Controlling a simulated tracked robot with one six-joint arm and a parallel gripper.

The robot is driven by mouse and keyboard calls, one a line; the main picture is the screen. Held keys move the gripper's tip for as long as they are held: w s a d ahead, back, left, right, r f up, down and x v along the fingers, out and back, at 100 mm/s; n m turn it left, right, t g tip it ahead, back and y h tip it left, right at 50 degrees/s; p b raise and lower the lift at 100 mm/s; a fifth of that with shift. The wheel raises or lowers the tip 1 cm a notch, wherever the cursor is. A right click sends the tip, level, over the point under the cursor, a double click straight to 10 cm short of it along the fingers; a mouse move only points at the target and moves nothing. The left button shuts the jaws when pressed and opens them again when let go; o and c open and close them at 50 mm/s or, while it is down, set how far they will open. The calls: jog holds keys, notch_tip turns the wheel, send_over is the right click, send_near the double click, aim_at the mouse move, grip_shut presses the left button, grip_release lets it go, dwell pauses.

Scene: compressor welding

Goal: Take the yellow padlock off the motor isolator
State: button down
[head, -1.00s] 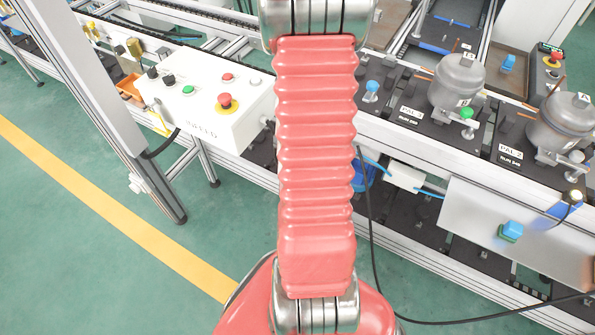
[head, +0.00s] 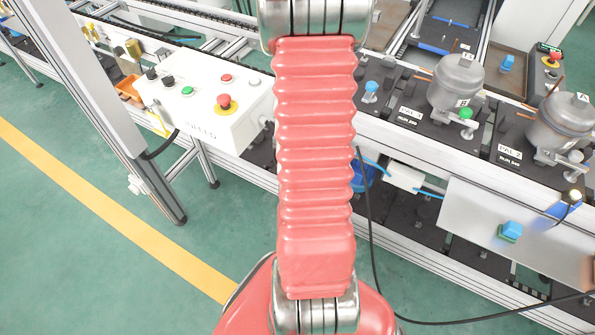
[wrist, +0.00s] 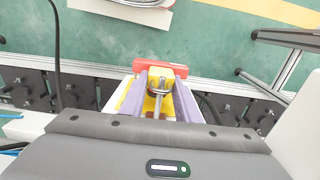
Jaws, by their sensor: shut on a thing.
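In the wrist view, my gripper (wrist: 160,92) has its two pale purple fingers closed on either side of the yellow padlock (wrist: 150,103). The padlock's metal shackle shows between the fingers. A red handle (wrist: 142,65) lies just beyond the fingertips, by yellow and white parts that look like the isolator. The fingers hide much of it, so I cannot tell whether the shackle still passes through the handle. In the head view my arm covers the middle, and neither gripper nor padlock can be made out.
A white infeed control box (head: 215,125) with buttons stands left of my arm. Compressors (head: 457,83) sit on pallets along the conveyor at right. A black cable (head: 369,220) hangs by the conveyor frame. Green floor with a yellow line (head: 110,215) is open at left.

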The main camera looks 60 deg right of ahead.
jog(key=shift+a, duration=0.35)
dwell(0.3)
jog(key=a, duration=0.4)
jog(key=shift+s, duration=0.15)
dwell(0.4)
